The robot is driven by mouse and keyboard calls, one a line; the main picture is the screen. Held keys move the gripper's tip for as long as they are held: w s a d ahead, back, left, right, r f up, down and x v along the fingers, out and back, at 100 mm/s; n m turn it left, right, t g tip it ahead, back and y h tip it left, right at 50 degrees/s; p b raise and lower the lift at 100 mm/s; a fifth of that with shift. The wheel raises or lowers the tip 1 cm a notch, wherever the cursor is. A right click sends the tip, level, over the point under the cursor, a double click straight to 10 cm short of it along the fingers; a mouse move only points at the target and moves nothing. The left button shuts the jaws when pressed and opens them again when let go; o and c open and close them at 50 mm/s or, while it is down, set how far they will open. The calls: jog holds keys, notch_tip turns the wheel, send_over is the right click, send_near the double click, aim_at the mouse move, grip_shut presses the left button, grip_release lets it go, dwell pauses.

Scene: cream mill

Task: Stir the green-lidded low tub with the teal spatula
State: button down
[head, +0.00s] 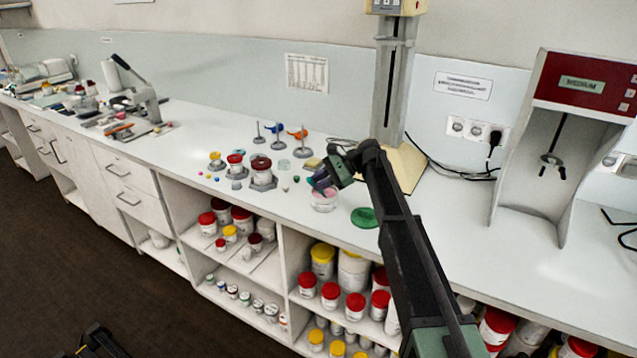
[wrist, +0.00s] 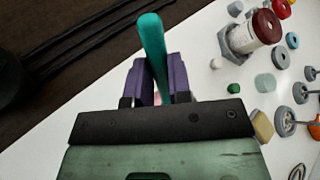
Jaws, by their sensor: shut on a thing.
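The low tub (head: 323,203) stands open on the bench, whitish with something pink inside. A green lid (head: 364,217) lies flat on the bench to its right. My gripper (head: 322,178) is just above the tub; its purple fingers also show in the wrist view (wrist: 157,82). It is shut on the teal spatula (wrist: 152,45), whose handle rises between the fingers. The spatula's lower end is hidden by my gripper, so I cannot tell whether it touches the tub's contents. A little pink shows between the fingers in the wrist view.
A beige tower (head: 398,90) stands behind my arm. A red-and-grey machine (head: 570,130) is at right.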

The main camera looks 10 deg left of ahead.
notch_tip(320, 180, up, 7)
jog(key=p, duration=0.6)
jog(key=shift+f+p, duration=0.15)
jog(key=shift+p, duration=0.2)
